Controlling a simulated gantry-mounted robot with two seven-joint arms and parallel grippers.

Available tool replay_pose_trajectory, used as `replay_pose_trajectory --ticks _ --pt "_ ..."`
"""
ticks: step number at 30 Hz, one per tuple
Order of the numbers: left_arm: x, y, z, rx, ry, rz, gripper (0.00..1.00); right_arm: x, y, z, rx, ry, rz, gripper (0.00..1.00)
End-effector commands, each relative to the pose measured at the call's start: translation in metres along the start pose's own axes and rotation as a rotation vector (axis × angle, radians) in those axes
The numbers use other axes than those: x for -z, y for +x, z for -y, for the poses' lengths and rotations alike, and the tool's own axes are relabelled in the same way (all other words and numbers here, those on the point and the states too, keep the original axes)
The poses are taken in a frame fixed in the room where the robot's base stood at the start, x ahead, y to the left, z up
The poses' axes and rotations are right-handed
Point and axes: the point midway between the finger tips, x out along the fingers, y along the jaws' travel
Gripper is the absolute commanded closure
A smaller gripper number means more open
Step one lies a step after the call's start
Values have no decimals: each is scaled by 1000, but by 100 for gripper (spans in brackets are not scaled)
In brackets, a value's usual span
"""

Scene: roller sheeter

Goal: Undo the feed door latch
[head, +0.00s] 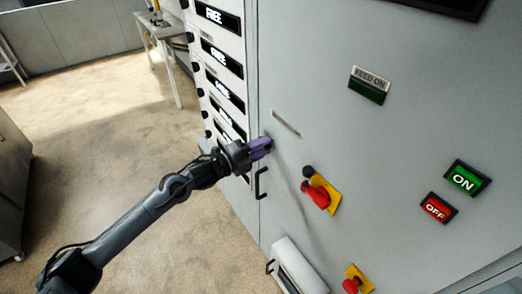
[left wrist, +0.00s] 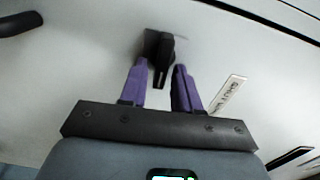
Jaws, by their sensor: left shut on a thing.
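The feed door latch (left wrist: 162,52) is a small black turn-piece on a dark square base, set on the pale grey machine face. In the left wrist view it sits between the two purple fingers of my left gripper (left wrist: 160,84), which is shut on it. In the head view my left gripper (head: 262,146) reaches the panel near its left edge and hides the latch. A white label plate (left wrist: 228,95) lies beside the latch; its wording is hard to read. My right gripper is in neither view.
A black door handle (head: 261,183) is just below my left gripper. Red knobs on yellow plates (head: 320,193), a green ON button (head: 467,178) and a red OFF button (head: 438,208) are to the right. Open floor (head: 90,140) lies left of the machine.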

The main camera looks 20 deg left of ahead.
Motion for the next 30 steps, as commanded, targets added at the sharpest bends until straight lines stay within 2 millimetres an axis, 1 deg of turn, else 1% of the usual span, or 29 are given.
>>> replay_pose_trajectory --ticks 1,7,20,21,22,23,30 --pt "0 0 -1 0 18 -1 99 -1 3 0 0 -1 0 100" --pt "0 0 -1 0 61 -1 99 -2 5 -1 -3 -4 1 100" --pt "0 0 -1 0 70 0 99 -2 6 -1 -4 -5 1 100" --pt "0 0 -1 0 70 0 67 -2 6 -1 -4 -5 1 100" --pt "0 0 -1 0 70 0 62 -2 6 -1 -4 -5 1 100" --pt "0 0 -1 0 70 0 61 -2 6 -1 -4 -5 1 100" --pt "0 0 -1 0 69 0 61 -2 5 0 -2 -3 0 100"
